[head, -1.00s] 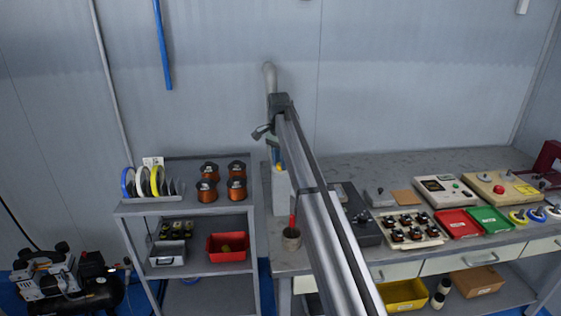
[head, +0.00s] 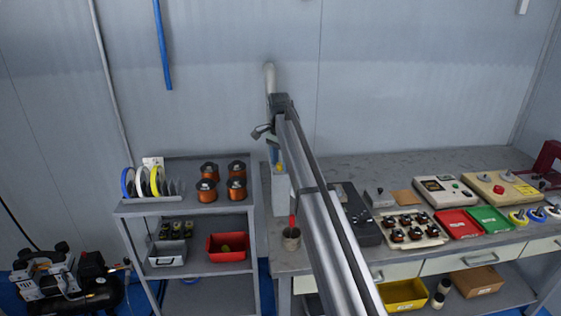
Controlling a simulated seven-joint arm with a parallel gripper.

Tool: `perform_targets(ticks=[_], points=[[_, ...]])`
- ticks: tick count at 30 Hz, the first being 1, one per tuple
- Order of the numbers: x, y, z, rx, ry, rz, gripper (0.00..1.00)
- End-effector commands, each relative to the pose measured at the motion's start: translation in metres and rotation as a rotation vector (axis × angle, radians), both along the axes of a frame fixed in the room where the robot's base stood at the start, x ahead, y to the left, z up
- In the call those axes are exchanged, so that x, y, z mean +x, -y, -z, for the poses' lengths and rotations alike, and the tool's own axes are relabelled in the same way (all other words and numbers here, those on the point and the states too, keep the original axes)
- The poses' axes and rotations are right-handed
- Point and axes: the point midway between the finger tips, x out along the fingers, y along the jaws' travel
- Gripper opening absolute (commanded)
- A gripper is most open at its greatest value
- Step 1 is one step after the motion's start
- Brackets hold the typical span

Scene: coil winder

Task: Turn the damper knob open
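The damper knob itself cannot be made out; my arm covers part of the area where a grey duct pipe (head: 270,78) comes down the wall. My arm reaches from the lower middle up to that pipe. My gripper (head: 259,132) shows as a small dark and grey shape at the arm's far end, just left of and below the pipe. It is too small to tell whether its fingers are open or shut, or whether they touch anything.
Below the gripper stands a pale box (head: 281,188) on the bench (head: 349,164). A cup with a red-handled tool (head: 291,237) stands near the bench's left edge. A shelf rack (head: 184,208) with copper spools is to the left. Trays and control boxes fill the bench's right side.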

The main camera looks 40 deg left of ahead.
Motion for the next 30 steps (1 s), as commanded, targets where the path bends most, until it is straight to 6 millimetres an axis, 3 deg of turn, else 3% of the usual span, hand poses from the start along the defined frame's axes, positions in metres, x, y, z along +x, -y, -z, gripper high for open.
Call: perform_targets(ticks=[11, 30], points=[[0.0, -0.001, -0.012, 0.001, 0.0, -0.001, 0.56], [0.002, -0.006, -0.121, 0.001, 0.0, 0.0, 0.56]])
